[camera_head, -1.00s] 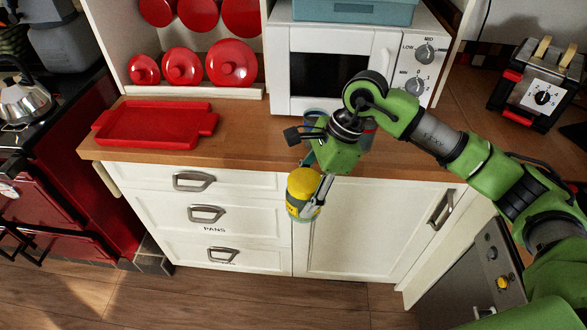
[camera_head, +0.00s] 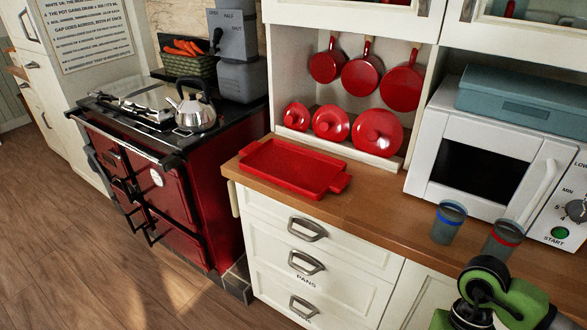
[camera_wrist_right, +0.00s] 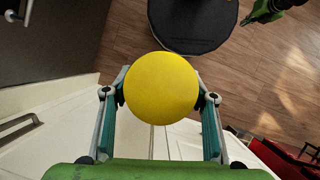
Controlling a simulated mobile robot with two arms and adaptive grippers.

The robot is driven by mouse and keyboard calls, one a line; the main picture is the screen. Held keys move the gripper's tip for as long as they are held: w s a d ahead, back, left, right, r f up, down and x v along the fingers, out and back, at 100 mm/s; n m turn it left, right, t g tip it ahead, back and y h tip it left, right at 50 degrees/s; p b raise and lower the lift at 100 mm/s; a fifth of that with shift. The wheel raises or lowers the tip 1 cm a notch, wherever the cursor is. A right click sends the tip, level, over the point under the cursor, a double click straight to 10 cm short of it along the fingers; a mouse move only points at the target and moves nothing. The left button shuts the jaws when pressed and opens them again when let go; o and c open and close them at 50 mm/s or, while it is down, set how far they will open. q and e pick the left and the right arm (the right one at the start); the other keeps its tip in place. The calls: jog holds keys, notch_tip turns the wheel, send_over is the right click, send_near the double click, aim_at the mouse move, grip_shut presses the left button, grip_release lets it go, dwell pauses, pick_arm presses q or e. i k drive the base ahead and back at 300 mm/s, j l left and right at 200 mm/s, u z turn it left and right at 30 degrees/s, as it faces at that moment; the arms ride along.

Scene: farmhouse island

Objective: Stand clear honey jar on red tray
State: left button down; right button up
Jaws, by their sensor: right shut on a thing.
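The red tray (camera_head: 290,168) lies flat and empty on the wooden counter, left of the microwave, in the head view. In the right wrist view, my right gripper (camera_wrist_right: 160,95) is shut around the honey jar (camera_wrist_right: 161,88). Only the jar's round yellow lid shows clearly there; its body is hidden below. In the head view, part of my right arm shows at the bottom right, and its gripper and the jar are out of frame. My left gripper (camera_wrist_right: 262,12) appears small at the top right of the wrist view, its jaws too small to read.
Two cups, one blue-banded (camera_head: 448,222) and one red-banded (camera_head: 502,240), stand on the counter (camera_head: 375,212) before the microwave (camera_head: 490,150). Red lids (camera_head: 331,123) lean behind the tray. A dark red cooker (camera_head: 190,195) with a kettle (camera_head: 192,108) stands left.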

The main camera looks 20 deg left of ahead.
aim_at(274, 160)
jog(key=i+j+z, duration=0.3)
jog(key=j, duration=1.35)
jog(key=k+j+z, duration=0.1)
jog(key=j+z, duration=0.15)
jog(key=j, duration=1.35)
